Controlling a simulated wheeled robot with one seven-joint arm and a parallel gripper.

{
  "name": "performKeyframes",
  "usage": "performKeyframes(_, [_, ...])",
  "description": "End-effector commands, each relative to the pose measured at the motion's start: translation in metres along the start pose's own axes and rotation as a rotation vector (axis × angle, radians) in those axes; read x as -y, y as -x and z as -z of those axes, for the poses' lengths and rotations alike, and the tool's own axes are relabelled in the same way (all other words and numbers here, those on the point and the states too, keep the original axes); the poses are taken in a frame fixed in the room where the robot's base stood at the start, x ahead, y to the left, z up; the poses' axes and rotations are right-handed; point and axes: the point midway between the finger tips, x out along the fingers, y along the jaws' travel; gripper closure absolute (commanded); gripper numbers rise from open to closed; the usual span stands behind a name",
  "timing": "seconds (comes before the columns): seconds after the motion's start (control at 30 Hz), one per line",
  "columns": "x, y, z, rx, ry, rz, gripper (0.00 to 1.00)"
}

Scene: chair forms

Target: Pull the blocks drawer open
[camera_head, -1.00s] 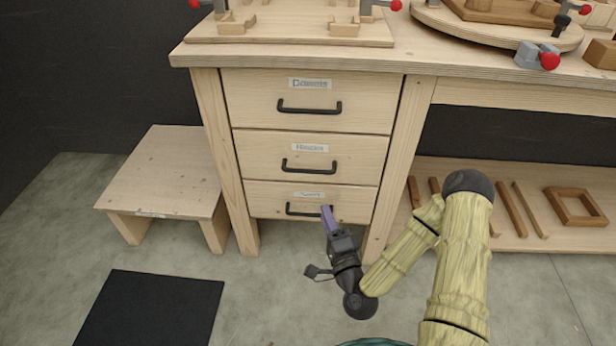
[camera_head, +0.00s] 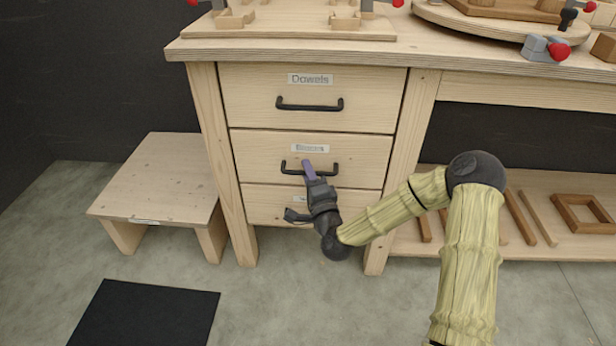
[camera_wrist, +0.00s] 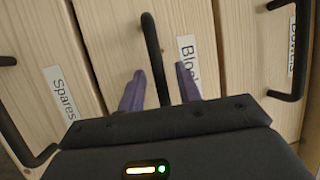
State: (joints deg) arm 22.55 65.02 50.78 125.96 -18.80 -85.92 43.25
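The blocks drawer (camera_head: 255,152) is the middle of three drawers under the workbench, and it is closed. Its black bar handle (camera_head: 293,172) also shows in the wrist view (camera_wrist: 154,48), next to a label partly reading "Bloc". My gripper (camera_head: 309,171) is in front of this handle. In the wrist view, its two purple fingers (camera_wrist: 160,84) are apart, one on each side of the bar, with visible gaps. Part of the handle and the lower label are hidden behind my gripper in the head view.
The Dowels drawer (camera_head: 240,92) above and the Spares drawer (camera_wrist: 42,85) below are closed. A low wooden stool (camera_head: 165,180) stands at the left. A black mat (camera_head: 145,315) lies on the floor. A lower shelf (camera_head: 590,243) at the right holds wooden sticks and a frame.

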Motion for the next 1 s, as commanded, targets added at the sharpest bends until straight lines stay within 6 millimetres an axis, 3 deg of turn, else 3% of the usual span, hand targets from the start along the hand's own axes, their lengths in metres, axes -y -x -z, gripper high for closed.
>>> performKeyframes(0.3, [0.0005, -0.0032, -0.0001, 0.001, 0.0, 0.0, 0.66])
performKeyframes(0.47, [0.0004, -0.0031, -0.0001, 0.001, 0.0, 0.0, 0.97])
performKeyframes(0.5, [0.0004, -0.0031, -0.0001, 0.001, 0.0, 0.0, 1.0])
performKeyframes(1.0, [0.0002, -0.003, -0.0002, 0.0, 0.0, -0.002, 1.0])
